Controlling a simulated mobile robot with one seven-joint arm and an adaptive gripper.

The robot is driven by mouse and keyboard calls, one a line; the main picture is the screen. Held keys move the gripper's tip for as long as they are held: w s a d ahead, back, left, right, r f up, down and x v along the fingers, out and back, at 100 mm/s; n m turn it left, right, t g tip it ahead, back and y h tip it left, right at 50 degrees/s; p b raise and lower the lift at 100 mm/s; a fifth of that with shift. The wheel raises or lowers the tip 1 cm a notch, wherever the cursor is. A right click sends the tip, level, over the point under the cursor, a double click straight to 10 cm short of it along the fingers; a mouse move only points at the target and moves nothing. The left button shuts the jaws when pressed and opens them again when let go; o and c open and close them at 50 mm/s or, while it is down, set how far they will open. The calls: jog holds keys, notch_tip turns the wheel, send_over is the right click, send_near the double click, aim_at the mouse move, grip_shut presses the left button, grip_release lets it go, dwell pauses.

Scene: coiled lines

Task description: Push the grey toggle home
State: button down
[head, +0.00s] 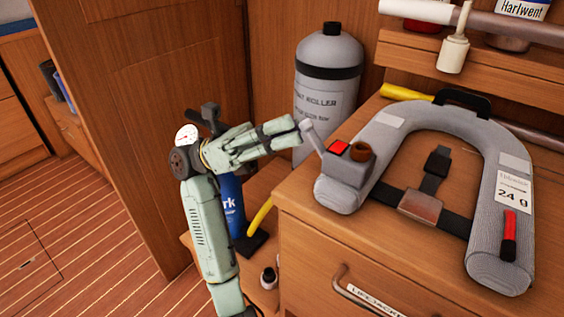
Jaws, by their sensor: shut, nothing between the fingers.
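The grey toggle (312,135) is a light grey lever standing up and leaning left from a grey box (348,174) at the left end of the grey lifejacket (375,135). My pale green gripper (296,127) is shut and empty, reaching in from the left. Its fingertips are just left of the toggle's upper end. I cannot tell whether they touch it. The toggle's base is partly hard to make out.
The lifejacket lies on a wooden drawer top (400,262). A grey cylinder (328,85) stands behind my gripper. A blue bottle (231,203) and a yellow-handled tool (259,216) are below beside my arm. A shelf (400,42) with jars runs along the back right.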

jog(key=y+b, duration=0.1)
jog(key=r+y+b, duration=0.1)
jog(key=b, duration=0.1)
jog(key=shift+s+d+m+t, duration=0.25)
jog(key=shift+d+m+t, duration=0.05)
jog(key=shift+d+t, duration=0.1)
jog(key=shift+s+d+r+y+b, duration=0.15)
jog(key=shift+d+r+y+b, duration=0.05)
jog(key=shift+r+b, duration=0.3)
jog(key=shift+s+d+r+y+b, duration=0.1)
jog(key=shift+d+r+y+b, duration=0.1)
jog(key=shift+r+b, duration=0.25)
jog(key=shift+a, duration=0.1)
